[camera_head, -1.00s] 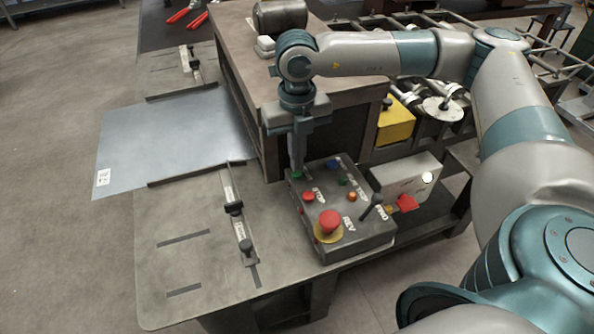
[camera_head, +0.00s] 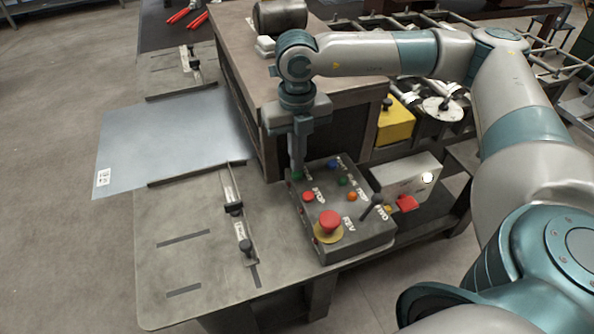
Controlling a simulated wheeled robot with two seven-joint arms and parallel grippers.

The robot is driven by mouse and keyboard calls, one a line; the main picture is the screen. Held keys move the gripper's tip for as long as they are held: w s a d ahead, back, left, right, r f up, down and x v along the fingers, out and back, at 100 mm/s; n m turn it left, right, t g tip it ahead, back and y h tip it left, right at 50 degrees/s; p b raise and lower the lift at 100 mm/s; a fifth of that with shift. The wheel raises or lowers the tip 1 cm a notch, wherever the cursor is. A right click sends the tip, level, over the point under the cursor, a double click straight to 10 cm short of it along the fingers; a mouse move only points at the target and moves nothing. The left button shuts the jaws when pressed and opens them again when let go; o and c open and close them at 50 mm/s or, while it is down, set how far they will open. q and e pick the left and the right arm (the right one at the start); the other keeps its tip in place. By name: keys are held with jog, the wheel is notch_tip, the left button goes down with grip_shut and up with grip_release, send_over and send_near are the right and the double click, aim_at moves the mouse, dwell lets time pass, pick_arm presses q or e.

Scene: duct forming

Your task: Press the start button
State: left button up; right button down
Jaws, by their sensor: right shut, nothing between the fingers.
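The control box (camera_head: 318,249) stands on the table's right part. It carries a red stop button (camera_head: 308,196), a large red mushroom button (camera_head: 330,221), an orange button (camera_head: 352,196), a blue button (camera_head: 333,164) and a black lever (camera_head: 372,206). A green button (camera_head: 297,175) at its far left corner is the start button, its label partly hidden by my gripper. My right gripper (camera_head: 297,170) points down, shut and empty, with its tips at the green button. I cannot tell whether they touch it. My left gripper is not in view.
A metal sheet (camera_head: 170,141) lies on the table (camera_head: 185,225) to the left. A guide rail with black knobs (camera_head: 238,215) stands left of the control box. A brown machine housing (camera_head: 235,65) rises behind.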

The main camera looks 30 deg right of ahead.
dwell(0.3)
jog(key=shift+f+b, duration=0.35)
jog(key=shift+s+d+f, duration=0.1)
jog(key=shift+d+f, duration=0.05)
jog(key=shift+f, duration=0.05)
